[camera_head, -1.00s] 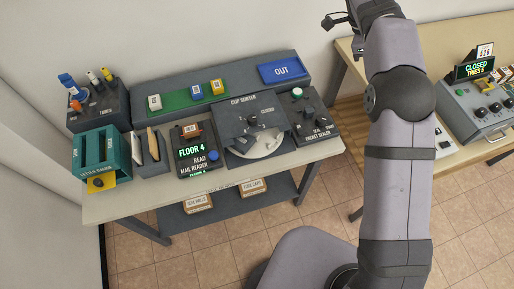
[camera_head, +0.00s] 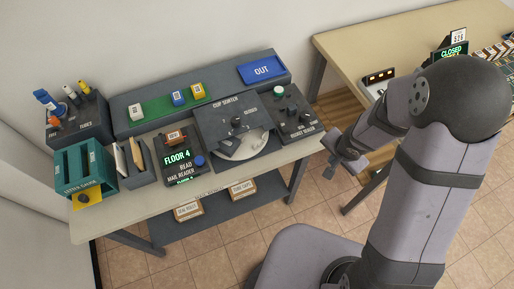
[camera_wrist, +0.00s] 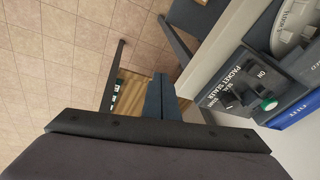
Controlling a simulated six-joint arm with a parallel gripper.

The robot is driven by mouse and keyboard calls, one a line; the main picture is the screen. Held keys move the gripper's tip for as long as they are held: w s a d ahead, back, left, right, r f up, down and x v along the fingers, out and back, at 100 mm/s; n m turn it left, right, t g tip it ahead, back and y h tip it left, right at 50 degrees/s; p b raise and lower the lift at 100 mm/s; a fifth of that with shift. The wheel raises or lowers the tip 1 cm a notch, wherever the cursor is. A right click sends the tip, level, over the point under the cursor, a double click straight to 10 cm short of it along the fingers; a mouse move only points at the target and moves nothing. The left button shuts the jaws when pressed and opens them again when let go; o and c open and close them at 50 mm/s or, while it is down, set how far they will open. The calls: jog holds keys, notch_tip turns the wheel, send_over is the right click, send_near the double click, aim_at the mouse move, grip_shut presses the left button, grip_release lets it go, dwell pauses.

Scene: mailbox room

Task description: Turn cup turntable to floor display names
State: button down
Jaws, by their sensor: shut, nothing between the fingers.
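The cup sorter (camera_head: 228,112) is a dark grey unit at the right-middle of the table. Its pale round turntable (camera_head: 250,146) shows through the front opening, with a dark knob (camera_head: 237,121) above. Part of the turntable also shows at the top right of the wrist view (camera_wrist: 290,28). The mail reader (camera_head: 178,157), left of the sorter, displays "FLOOR 4" in green. My gripper (camera_head: 329,172) is shut and empty, off the table's right end, apart from the sorter. In the wrist view its fingers (camera_wrist: 161,92) are together over the floor.
The packet sealer (camera_head: 293,112) with a green button stands between the sorter and my gripper. Colored cups (camera_head: 179,97) stand on a green strip behind. The letter gauge (camera_head: 87,170) and tubes rack (camera_head: 80,120) are at left. A second table (camera_head: 395,45) stands at right.

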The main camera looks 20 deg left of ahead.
jog(key=s+a+n+g+y, duration=0.1)
jog(key=s+a+n+y, duration=0.15)
jog(key=s+a, duration=0.4)
jog(key=n+g+y, duration=0.1)
jog(key=y, duration=0.5)
send_near(235, 150)
jog(key=f, duration=0.1)
jog(key=f+b, duration=0.1)
jog(key=f, duration=0.1)
jog(key=shift+s+d+f+n, duration=0.15)
jog(key=shift+s+d+n, duration=0.05)
jog(key=shift+n, duration=0.05)
jog(key=a, duration=0.1)
jog(key=a+p, duration=0.1)
jog(key=a, duration=0.1)
jog(key=shift+w, duration=0.3)
jog(key=shift+w+a, duration=0.1)
jog(key=shift+a, duration=0.5)
